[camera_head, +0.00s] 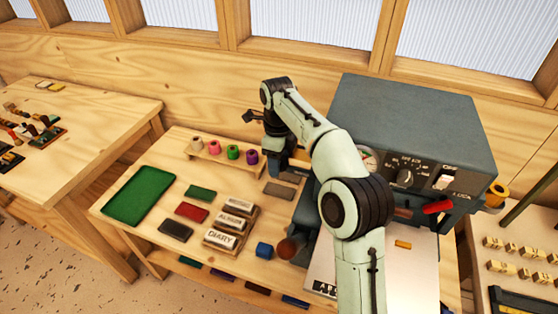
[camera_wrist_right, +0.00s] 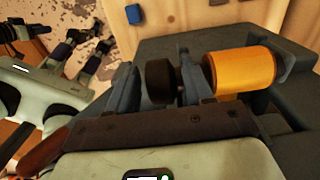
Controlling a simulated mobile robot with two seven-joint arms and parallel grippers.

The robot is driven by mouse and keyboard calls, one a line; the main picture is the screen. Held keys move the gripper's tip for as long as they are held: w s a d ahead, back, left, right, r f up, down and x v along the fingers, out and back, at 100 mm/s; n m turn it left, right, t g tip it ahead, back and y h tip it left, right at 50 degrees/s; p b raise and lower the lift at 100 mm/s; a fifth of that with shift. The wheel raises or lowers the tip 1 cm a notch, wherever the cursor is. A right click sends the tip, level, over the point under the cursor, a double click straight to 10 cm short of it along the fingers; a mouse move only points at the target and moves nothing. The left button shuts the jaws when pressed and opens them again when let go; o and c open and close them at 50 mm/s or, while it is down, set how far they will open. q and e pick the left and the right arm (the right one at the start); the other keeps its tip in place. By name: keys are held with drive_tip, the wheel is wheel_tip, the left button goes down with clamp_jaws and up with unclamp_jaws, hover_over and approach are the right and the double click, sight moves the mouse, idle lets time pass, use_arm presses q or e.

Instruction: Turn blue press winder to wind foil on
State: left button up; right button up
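The dark blue-grey press (camera_head: 400,110) stands on the wooden table, with a panel of dials and a red handle (camera_head: 437,207). My right arm crosses in front of it and reaches to its far left side; the arm hides much of the press there. In the right wrist view a black winder knob (camera_wrist_right: 158,82) sits beside a gold foil roll (camera_wrist_right: 240,70). My right gripper (camera_wrist_right: 157,68) has its fingers on either side of the knob, looking open around it; firm contact cannot be made out. My left gripper (camera_wrist_right: 84,48) appears in the wrist view's upper left, fingers apart and empty.
An orange roll (camera_head: 496,195) sits at the press's right side. Side tables hold small items.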

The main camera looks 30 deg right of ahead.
clamp_jaws()
drive_tip(key=t+y+b, duration=0.2)
drive_tip(key=shift+s+d+f+t, duration=0.2)
drive_tip(key=shift+s+t, duration=0.1)
drive_tip(key=shift+s, duration=0.05)
drive_tip(key=shift+w+r+t+y+b, duration=0.1)
drive_tip(key=shift+t+y+b, duration=0.2)
drive_tip(key=shift+y+b, duration=0.1)
use_arm(q)
drive_tip(key=shift+g, duration=0.3)
drive_tip(key=s+f, duration=0.3)
drive_tip(key=s, duration=0.1)
drive_tip(key=shift+f, duration=0.25)
use_arm(e)
drive_tip(key=shift+w+r, duration=0.1)
drive_tip(key=shift+o, duration=0.3)
unclamp_jaws()
use_arm(q)
drive_tip(key=shift+w+r, duration=0.1)
use_arm(e)
drive_tip(key=shift+r, duration=0.1)
